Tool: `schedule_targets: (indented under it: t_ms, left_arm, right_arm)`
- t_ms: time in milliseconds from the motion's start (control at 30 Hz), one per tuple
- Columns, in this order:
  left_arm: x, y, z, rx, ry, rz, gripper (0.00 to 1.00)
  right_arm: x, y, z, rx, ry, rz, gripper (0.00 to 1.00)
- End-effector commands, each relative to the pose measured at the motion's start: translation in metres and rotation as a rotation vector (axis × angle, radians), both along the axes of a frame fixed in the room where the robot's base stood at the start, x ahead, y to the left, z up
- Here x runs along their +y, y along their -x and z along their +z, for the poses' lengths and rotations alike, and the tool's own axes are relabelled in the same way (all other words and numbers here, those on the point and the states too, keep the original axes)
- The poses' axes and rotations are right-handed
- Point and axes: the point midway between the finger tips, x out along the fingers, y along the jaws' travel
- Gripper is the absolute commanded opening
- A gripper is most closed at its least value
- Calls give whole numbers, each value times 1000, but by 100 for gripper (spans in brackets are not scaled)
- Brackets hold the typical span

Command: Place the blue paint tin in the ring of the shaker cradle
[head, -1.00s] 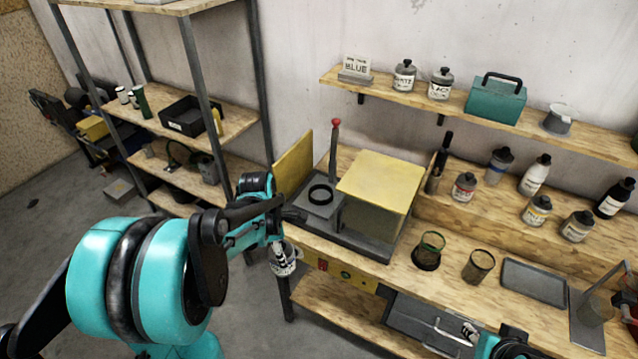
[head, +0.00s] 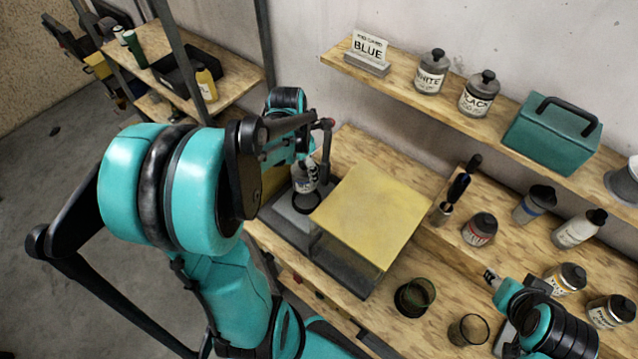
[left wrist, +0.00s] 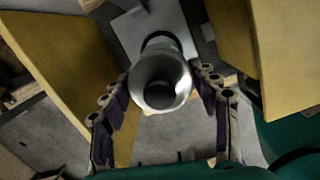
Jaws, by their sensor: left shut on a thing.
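The paint tin (head: 303,181) is a grey-silver can with a pale label and a dark top. It also shows from above in the left wrist view (left wrist: 148,68). My left gripper (head: 306,166) is shut on it, one finger on each side. The tin hangs over the shaker cradle (head: 285,216), just above the black ring (head: 306,205). In the left wrist view the ring (left wrist: 157,37) shows partly behind the tin. I cannot tell whether tin and ring touch. My right gripper (head: 490,276) is over the bench at lower right; its fingers are too small to judge.
A yellow-topped box (head: 370,215) stands close right of the ring, and a yellow panel (left wrist: 65,70) stands on the other side. A shelf above holds a BLUE sign (head: 368,52), tins and a teal box (head: 553,135).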

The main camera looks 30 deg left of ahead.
Motion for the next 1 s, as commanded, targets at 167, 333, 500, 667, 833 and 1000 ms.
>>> schedule_targets:
  t_ms: [167, 333, 500, 667, 833, 1000]
  left_arm:
    - [0, 0, -29, 0, 0, 1, 0]
    - [0, 0, -54, 0, 0, 0, 0]
    - [0, 0, -73, 0, 0, 0, 0]
    - [0, 0, -95, 0, 0, 0, 0]
    - [0, 0, -99, 0, 0, 0, 0]
    - [0, 0, -99, 0, 0, 0, 0]
  right_arm:
    - [0, 0, -7, 0, 0, 0, 40]
    - [0, 0, -11, 0, 0, 0, 40]
    - [0, 0, -15, 0, 0, 0, 40]
    - [0, 0, -19, 0, 0, 0, 40]
    - [0, 0, -19, 0, 0, 0, 40]
    - [0, 0, -19, 0, 0, 0, 40]
